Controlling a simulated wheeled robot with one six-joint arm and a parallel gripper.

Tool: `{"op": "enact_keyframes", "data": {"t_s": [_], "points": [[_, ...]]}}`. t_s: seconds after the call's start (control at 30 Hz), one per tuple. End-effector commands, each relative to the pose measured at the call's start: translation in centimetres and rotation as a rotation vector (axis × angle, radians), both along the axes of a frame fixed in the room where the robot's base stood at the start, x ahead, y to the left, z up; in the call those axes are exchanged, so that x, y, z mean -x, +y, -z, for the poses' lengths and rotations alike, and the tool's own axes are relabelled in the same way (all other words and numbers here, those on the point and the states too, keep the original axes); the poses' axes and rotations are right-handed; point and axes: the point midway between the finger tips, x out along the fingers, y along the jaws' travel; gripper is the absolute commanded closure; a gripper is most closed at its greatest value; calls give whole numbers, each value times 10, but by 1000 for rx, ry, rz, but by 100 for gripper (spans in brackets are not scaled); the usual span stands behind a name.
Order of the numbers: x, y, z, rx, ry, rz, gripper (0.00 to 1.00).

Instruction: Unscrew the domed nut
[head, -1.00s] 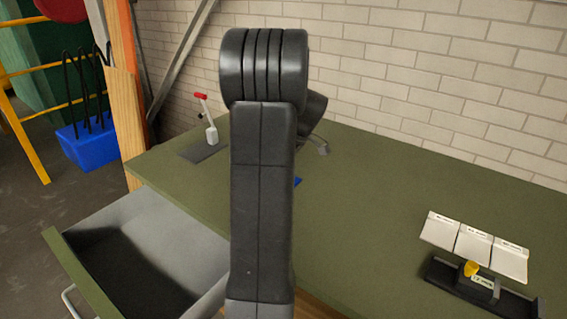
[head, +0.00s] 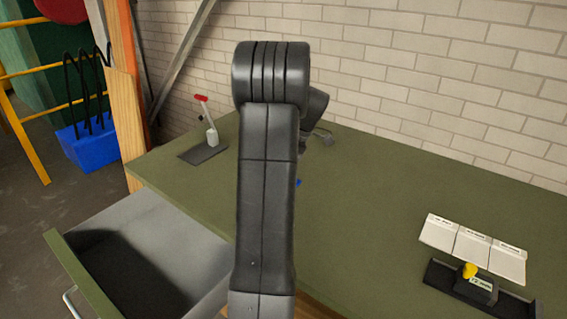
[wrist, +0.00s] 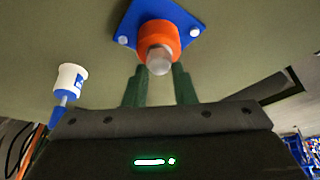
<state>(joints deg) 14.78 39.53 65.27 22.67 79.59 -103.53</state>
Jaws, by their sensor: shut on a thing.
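In the wrist view, a silver domed nut (wrist: 159,60) sits at the middle of a round orange part (wrist: 155,37) on a blue plate (wrist: 128,28) with white screw heads. The plate lies on the green bench top. My gripper (wrist: 159,70) has its two dark green fingers on either side of the nut, shut on it. The nut's contact with the fingertips is partly hidden by the angle. In the head view my arm covers the gripper and nut; only a small blue bit of the plate (head: 298,183) shows.
A white and blue upright piece (wrist: 70,80) stands left in the wrist view. On the bench (head: 370,215) are a red-handled lever (head: 211,134), white cards (head: 472,248) and a black holder with a yellow knob (head: 470,270). An open drawer (head: 150,225) juts out front left.

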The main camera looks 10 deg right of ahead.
Motion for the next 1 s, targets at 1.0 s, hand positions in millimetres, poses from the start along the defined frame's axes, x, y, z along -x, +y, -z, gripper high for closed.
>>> {"op": "enact_keyframes", "data": {"t_s": [1.0], "points": [[0,0,-17,1,-1,-84,100]]}}
